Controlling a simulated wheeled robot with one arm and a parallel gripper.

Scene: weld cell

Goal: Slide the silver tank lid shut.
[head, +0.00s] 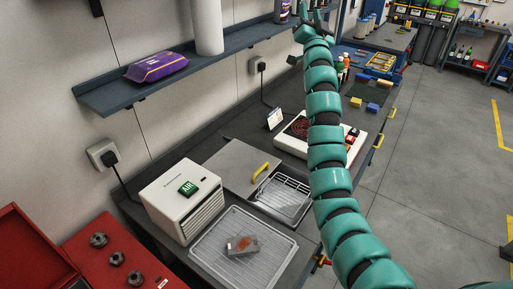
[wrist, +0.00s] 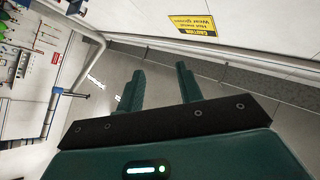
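The silver tank lid (head: 232,160) is a flat grey plate with a yellow handle (head: 261,172) near its right edge. It lies over the left part of the tank (head: 291,216), whose right part shows open, with a rack or grid inside. My gripper (head: 314,12) is raised high at the top of the head view, far from the lid and handle. In the wrist view its two fingers (wrist: 160,88) stand apart with nothing between them. The wrist view does not show the lid or tank.
A white AIR box (head: 181,201) stands left of the lid. A white hot plate unit (head: 294,137) stands behind the tank. A shelf (head: 105,98) overhangs the bench's wall side.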

